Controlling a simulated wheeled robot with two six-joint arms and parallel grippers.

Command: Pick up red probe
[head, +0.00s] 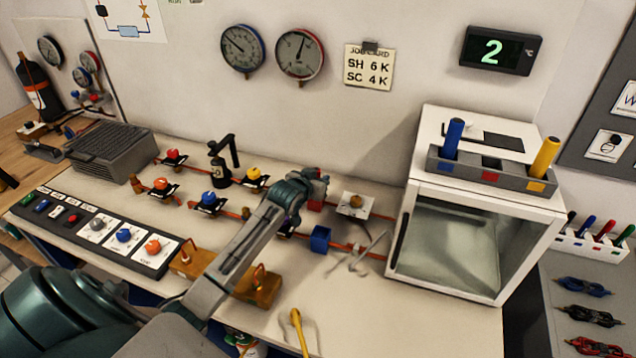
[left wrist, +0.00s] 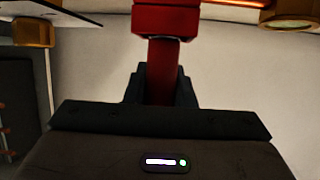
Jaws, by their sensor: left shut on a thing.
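The red probe (left wrist: 163,75) shows in the left wrist view, with its narrow red part between the fingers of my left gripper (left wrist: 161,92). A wider red block (left wrist: 165,18) adjoins it at the top of that view. In the head view, my left gripper (head: 312,182) is over the back middle of the bench, among the pipes, and largely hidden by its own wrist. A red block (head: 315,204) shows just below it; whether it touches the pipe is unclear. My left gripper is shut on the red probe. My right gripper is out of view.
A grey rack (head: 490,172) on the white glass-fronted box (head: 478,250) holds a blue probe (head: 453,138) and a yellow probe (head: 544,157). A blue block (head: 320,238) sits by the pipes. Valves and a switch panel (head: 95,230) lie left. A yellow-handled tool (head: 299,330) lies in front.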

